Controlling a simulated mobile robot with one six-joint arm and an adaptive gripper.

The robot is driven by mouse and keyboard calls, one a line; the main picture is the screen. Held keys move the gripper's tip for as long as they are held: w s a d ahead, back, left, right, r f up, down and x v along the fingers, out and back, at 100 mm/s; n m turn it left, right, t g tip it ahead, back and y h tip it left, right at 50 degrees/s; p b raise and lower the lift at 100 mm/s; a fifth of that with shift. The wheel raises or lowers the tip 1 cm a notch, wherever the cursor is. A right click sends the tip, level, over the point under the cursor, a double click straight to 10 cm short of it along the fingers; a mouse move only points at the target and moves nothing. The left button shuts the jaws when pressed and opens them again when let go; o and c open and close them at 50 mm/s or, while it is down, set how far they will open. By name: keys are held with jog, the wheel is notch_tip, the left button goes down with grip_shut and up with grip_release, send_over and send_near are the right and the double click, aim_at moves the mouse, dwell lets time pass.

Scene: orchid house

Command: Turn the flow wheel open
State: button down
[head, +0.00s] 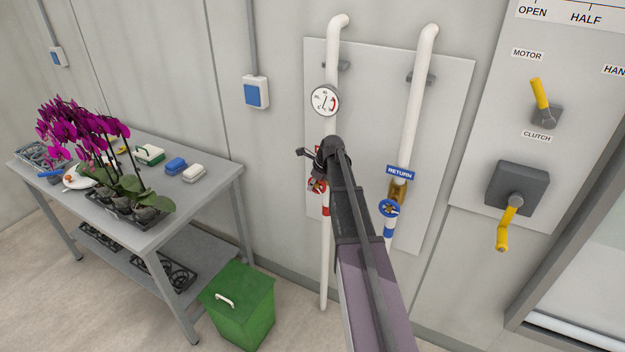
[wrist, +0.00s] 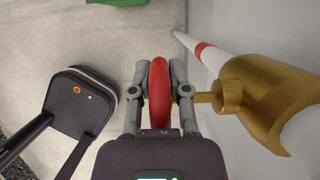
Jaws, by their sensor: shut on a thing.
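The flow wheel is red. In the wrist view the wheel (wrist: 159,92) is seen edge-on, on a short stem from a brass valve body (wrist: 268,98). My gripper (wrist: 161,68) has one finger on each side of the wheel and is shut on its rim. In the head view part of the red wheel (head: 315,186) shows on the left pipe, just left of my arm. My arm hides the rest of it there, with most of the valve. How far the wheel is turned cannot be told.
A blue wheel (head: 389,208) under a RETURN label (head: 400,172) sits on the right pipe (head: 414,110), close to my arm. A gauge (head: 325,101) is above my gripper. A green bin (head: 238,305) and a bench (head: 150,240) with orchids (head: 85,140) stand left.

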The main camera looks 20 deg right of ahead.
jog(key=shift+a+f+g+h, duration=0.1)
jog(key=shift+f+g+h, duration=0.1)
jog(key=shift+g+h, duration=0.9)
jog(key=shift+f+g+h, duration=0.35)
jog(key=shift+g+h, duration=0.35)
jog(key=shift+g, duration=0.4)
jog(key=shift+s+f+g+h+b, duration=0.1)
jog(key=shift+f+g+h+b, duration=0.05)
jog(key=shift+g+h+b, duration=0.4)
jog(key=shift+s+f+g+h+b, duration=0.1)
jog(key=shift+g+h+b, duration=0.3)
jog(key=shift+g, duration=0.25)
jog(key=shift+s+d+g+h+b, duration=0.2)
jog(key=shift+g+h+b, duration=0.2)
jog(key=shift+g, duration=0.2)
jog(key=shift+r, duration=0.1)
jog(key=c, duration=0.6)
grip_release()
jog(key=shift+w, duration=0.1)
